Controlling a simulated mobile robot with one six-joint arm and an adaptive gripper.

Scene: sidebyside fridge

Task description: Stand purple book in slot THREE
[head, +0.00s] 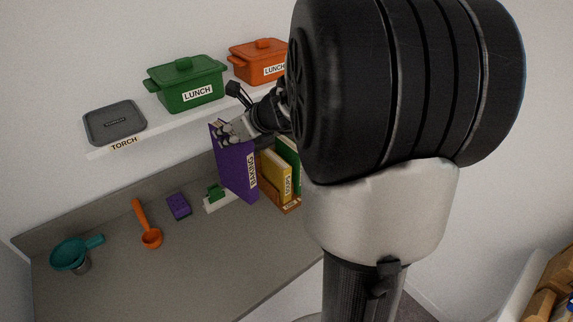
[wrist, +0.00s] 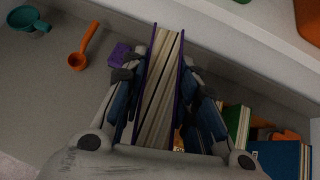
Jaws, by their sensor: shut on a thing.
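The purple book (head: 236,168) is upright, its labelled spine facing the front right. My gripper (head: 230,130) is shut on its upper part. In the wrist view the book (wrist: 160,90) shows its page edges between the two fingers of my gripper (wrist: 160,78). The book is left of the wooden book rack (head: 288,207), which holds a yellow book (head: 275,177) and a green book (head: 288,158). The wrist view also shows a blue book (wrist: 280,160) there. I cannot tell whether the purple book touches the counter. My arm hides the rack's right part; no slot numbers are readable.
A shelf (head: 160,128) above carries a grey torch case (head: 115,122), a green lunch pot (head: 186,85) and an orange one (head: 258,62). A purple sponge (head: 178,206), orange ladle (head: 147,228) and teal strainer (head: 72,255) lie on the counter. The front counter is clear.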

